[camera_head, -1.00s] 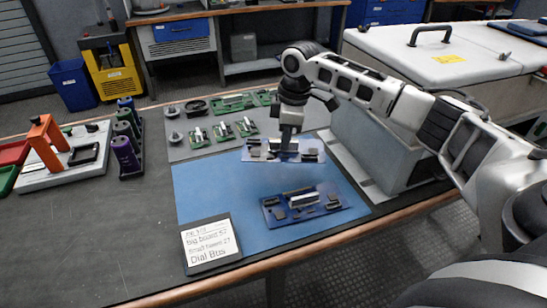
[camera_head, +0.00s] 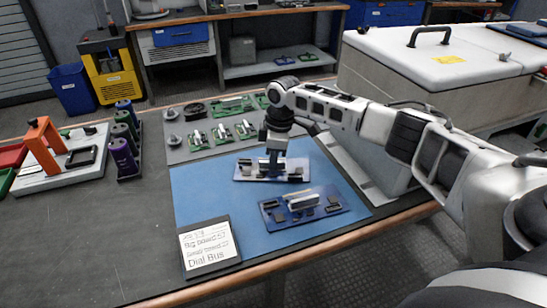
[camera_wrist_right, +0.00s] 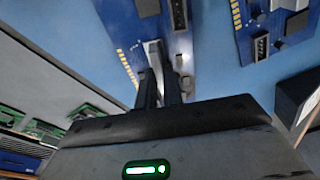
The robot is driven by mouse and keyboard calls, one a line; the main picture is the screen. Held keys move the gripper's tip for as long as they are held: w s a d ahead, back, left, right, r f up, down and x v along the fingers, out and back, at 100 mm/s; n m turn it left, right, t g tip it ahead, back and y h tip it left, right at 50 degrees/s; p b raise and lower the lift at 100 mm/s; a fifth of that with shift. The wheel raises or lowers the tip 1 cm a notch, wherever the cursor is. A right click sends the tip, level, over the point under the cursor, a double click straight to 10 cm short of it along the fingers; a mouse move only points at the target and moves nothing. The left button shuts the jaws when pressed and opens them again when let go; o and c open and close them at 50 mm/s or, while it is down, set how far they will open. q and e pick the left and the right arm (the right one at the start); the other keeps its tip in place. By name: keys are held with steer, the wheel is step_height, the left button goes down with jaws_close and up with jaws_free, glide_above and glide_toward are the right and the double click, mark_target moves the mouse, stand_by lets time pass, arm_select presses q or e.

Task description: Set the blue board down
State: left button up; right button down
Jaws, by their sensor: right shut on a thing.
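My right gripper (camera_head: 273,163) is shut on a blue board (camera_head: 245,172) with pale and dark parts on top. It holds the board level over the back part of the blue mat (camera_head: 195,205); I cannot tell whether the board touches the mat. In the right wrist view the fingers (camera_wrist_right: 160,88) close on a pale upright part of the board (camera_wrist_right: 125,22). A second blue board (camera_head: 330,201) lies on the mat just in front of the held one. It also shows at the right of the wrist view (camera_wrist_right: 285,38). My left gripper is not in view.
A label stand (camera_head: 207,246) is at the mat's front left corner. Small green boards (camera_head: 222,134) and round parts lie on a grey mat (camera_head: 180,154) behind. Purple and green cylinders (camera_head: 124,155) stand left. A large white-lidded box (camera_head: 360,130) stands close on the right.

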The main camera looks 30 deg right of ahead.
mark_target(279, 162)
steer(key=c, duration=1.5)
jaws_free()
steer(key=shift+c, duration=0.2)
arm_select(q)
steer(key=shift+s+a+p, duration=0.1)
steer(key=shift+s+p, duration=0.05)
steer(key=shift+p, duration=0.4)
arm_select(e)
step_height(279, 162, up, 12)
steer(key=d, duration=0.1)
steer(key=shift+s, duration=0.4)
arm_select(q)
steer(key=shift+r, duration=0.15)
